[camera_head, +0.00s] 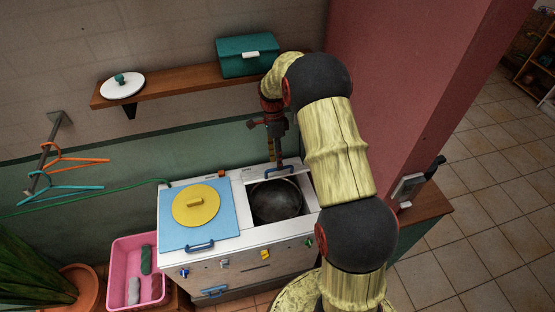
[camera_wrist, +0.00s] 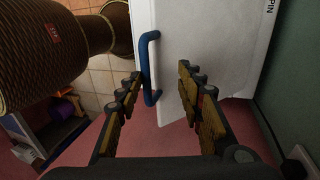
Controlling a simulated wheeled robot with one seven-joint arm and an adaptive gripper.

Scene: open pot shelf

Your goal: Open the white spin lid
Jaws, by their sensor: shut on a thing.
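The white spin lid (camera_head: 256,175) is raised at the back of the right half of the washer (camera_head: 240,225). Below it the dark round spin tub (camera_head: 277,203) is uncovered. In the wrist view the white lid (camera_wrist: 205,45) fills the middle, with part of a "SPIN" label at its upper right. Its blue handle (camera_wrist: 147,68) lies close to the left finger. My gripper (camera_head: 278,158) is at the raised lid; its fingers (camera_wrist: 162,82) stand either side of the handle and lid edge, shut on the lid. The exact contact is hard to see.
A blue lid with a yellow disc (camera_head: 196,206) covers the washer's left half. A shelf (camera_head: 165,88) above holds a teal box (camera_head: 247,58) and white pot lid (camera_head: 122,86). A pink basin (camera_head: 124,253) stands lower left. A red wall (camera_head: 400,90) is close on the right.

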